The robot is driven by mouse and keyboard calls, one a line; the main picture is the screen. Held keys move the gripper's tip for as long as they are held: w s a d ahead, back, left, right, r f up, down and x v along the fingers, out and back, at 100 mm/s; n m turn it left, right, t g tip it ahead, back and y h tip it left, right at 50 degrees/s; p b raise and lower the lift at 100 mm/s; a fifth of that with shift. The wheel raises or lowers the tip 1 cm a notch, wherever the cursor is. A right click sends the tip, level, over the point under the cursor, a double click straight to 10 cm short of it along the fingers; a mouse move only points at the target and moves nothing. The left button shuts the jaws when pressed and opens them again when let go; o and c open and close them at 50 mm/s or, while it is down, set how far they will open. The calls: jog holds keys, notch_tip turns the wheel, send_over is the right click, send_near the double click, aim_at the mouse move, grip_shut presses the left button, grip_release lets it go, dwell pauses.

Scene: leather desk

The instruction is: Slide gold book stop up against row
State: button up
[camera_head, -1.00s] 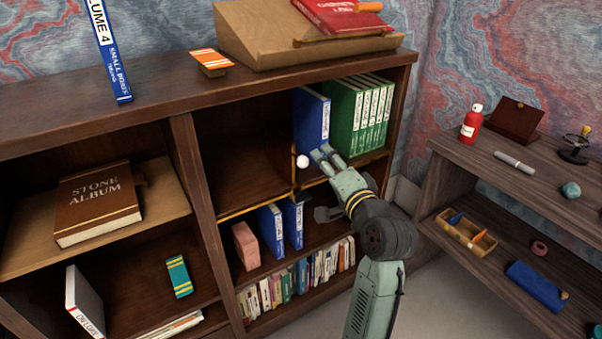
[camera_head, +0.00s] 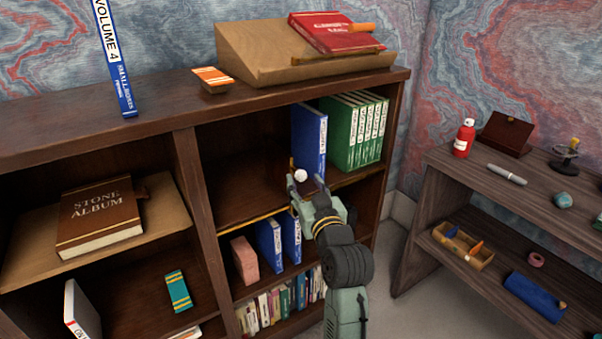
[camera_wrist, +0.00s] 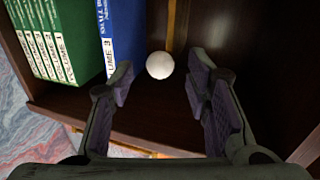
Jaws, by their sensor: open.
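The gold book stop (camera_wrist: 171,24) shows as a thin upright gold strip with a white ball knob (camera_wrist: 160,65) at its front. In the head view, its knob (camera_head: 300,175) is just left of the blue volume (camera_head: 309,140), which ends a row of green volumes (camera_head: 357,130). In the wrist view, a narrow gap shows between the strip and the blue volume (camera_wrist: 122,30). My gripper (camera_head: 305,185) is open in front of the shelf. In the wrist view, the knob appears between the spread fingers (camera_wrist: 161,78), apart from both. Most of the stop's plate is hidden.
The shelf left of the stop is bare (camera_head: 240,185). A dark upright panel (camera_wrist: 240,60) is at right in the wrist view. A lower shelf holds blue books (camera_head: 268,245) and a pink block (camera_head: 244,260). A side table (camera_head: 450,165) stands at right.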

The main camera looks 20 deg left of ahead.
aim_at(303, 179)
jog(key=shift+p+x, duration=0.35)
jog(key=shift+x, duration=1.7)
jog(key=shift+c, duration=0.4)
grip_shut()
